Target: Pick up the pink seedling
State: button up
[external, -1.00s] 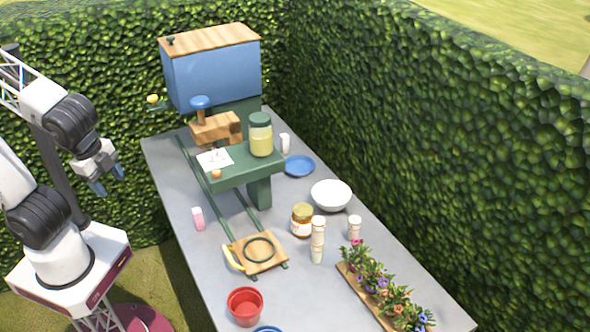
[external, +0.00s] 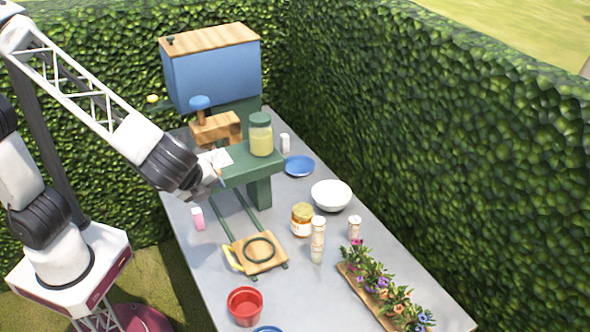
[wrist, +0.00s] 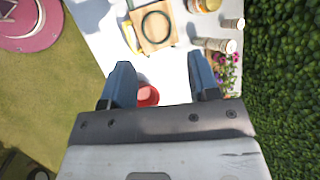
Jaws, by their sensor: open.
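The pink seedling (external: 357,246) has magenta flowers and green leaves. It stands at the back end of a wooden flower tray (external: 347,279), in a row with purple, orange and blue flowers. In the wrist view, pink and purple flowers (wrist: 228,62) show at the right, partly hidden by the right finger. My gripper (wrist: 161,64) is open and empty, with blue fingers spread. In the external view my gripper (external: 217,178) is in front of the green stand, left of and well away from the flowers.
A red pot (external: 245,307) stands at the front. A green stand (external: 262,172) is beside my gripper. A hedge borders the right.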

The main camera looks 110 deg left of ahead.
jog(key=w+a+f+m+t+y, duration=0.1)
jog(key=w+a+f+m+y, duration=0.2)
jog(key=w, duration=0.5)
jog(key=w+f+m, duration=0.3)
jog(key=w+f, duration=0.1)
jog(key=w, duration=0.5)
jog(key=m+t+y, duration=0.3)
jog(key=m, duration=0.4)
send_near(355, 254)
jog(key=shift+x, duration=1.25)
jog(key=shift+s+a+r, duration=0.1)
jog(key=shift+r, duration=0.05)
jog(key=shift+x, duration=1.25)
jog(key=shift+x, duration=2.6)
jog(key=c, duration=1)
